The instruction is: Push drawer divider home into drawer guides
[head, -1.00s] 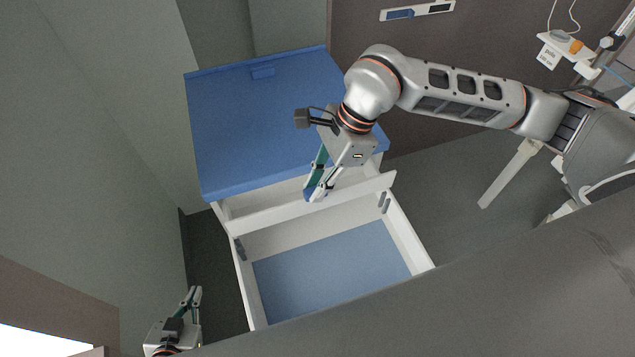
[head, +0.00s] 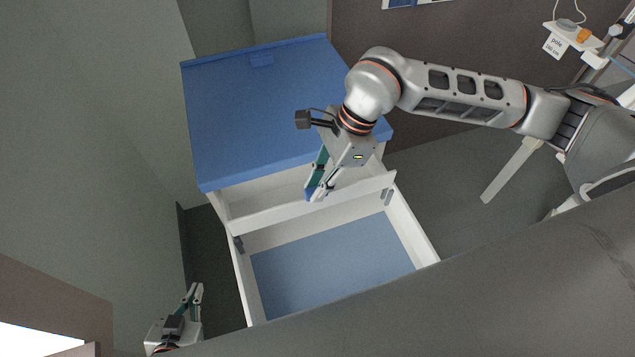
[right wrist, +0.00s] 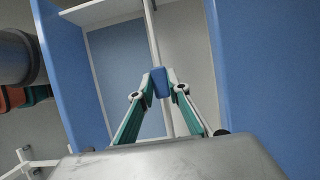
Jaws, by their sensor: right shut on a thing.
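The white drawer divider (head: 270,214) spans the open drawer (head: 419,238) from side to side, near its cabinet end. Its right end stands higher in the picture. My right gripper (head: 313,195) is shut on the divider's blue grip, also seen in the right wrist view (right wrist: 159,82). My left gripper (head: 195,290) is away, left of the drawer; its finger gap is unclear.
The blue-topped cabinet (head: 265,115) stands behind the drawer, close under my right arm. A wall (head: 100,130) is on the left. The drawer's blue floor (head: 330,265) is empty. A pole stand with a small labelled shelf (head: 565,40) is at the upper right.

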